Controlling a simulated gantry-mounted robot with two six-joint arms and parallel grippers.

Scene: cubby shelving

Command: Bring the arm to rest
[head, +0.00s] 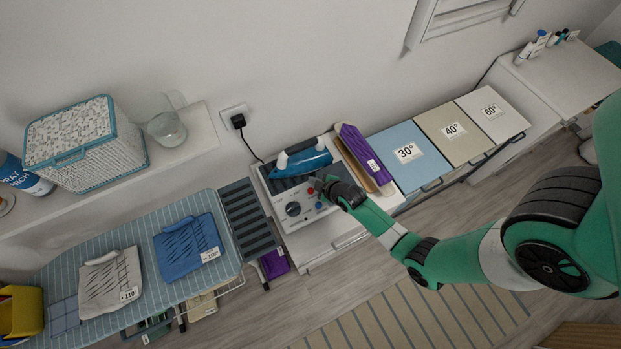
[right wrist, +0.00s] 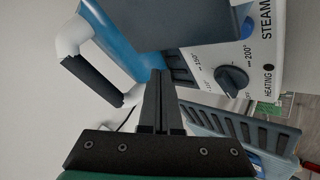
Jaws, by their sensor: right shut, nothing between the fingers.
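My right arm is green and comes in from the right in the head view. My right gripper (head: 320,182) is over the steam station (head: 292,212), close to its front panel with the dial and red button. In the right wrist view its fingers (right wrist: 157,85) are together and empty. The blue iron (head: 302,161) rests on the station just behind the gripper; its body (right wrist: 122,40) and white handle end also show in the right wrist view. I cannot tell whether the fingertips touch the station. My left gripper is in neither view.
An ironing board (head: 130,235) with a grey shirt (head: 108,280) and a blue shirt (head: 188,250) stands at left. A purple folded cloth (head: 362,155) is right of the station, beside bins marked 30° (head: 408,152), 40° (head: 452,130) and 60° (head: 490,112). The floor in front is open.

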